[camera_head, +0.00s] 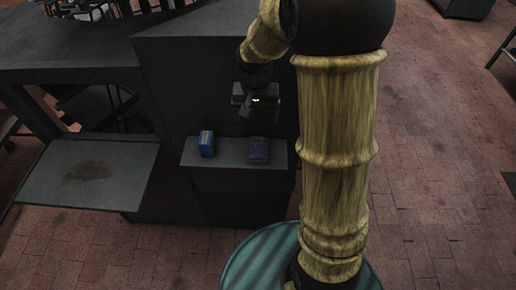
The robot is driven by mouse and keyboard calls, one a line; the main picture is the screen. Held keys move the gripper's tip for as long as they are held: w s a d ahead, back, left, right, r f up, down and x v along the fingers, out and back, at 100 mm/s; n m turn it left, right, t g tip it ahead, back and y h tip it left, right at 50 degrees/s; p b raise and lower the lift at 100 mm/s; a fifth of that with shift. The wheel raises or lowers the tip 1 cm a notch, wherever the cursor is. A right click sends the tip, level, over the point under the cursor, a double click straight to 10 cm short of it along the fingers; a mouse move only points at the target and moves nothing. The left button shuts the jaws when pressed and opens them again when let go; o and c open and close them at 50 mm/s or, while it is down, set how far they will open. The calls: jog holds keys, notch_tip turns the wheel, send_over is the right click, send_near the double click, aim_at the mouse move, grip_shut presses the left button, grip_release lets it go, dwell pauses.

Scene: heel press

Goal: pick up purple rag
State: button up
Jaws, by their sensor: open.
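The purple rag (258,149) is a small dark purple folded block. It lies on a narrow grey ledge (229,155) on the front of a dark machine. My gripper (254,113) is above and a little behind the rag in the picture, in front of the machine's dark face. It is open and apart from the rag. Its fingers are small and dark here, so their exact gap is hard to see.
A blue box (206,144) stands on the same ledge, left of the rag. A grey side table (88,173) with a brown stain is at the left. The dark machine (180,75) rises behind the ledge. The brick floor (440,190) at the right is mostly clear.

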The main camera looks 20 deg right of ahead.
jog(key=p, duration=0.4)
send_over(258, 148)
jog(key=f, duration=1.2)
jog(key=shift+a, duration=0.2)
jog(key=shift+s+f, duration=0.1)
jog(key=shift+f, duration=0.05)
jog(key=shift+d+f+p, duration=0.15)
jog(key=shift+f+p, duration=0.6)
jog(key=shift+f, duration=0.2)
jog(key=shift+f+p, duration=0.55)
jog(key=shift+f, duration=1)
jog(key=c, duration=1)
jog(key=shift+c, duration=0.3)
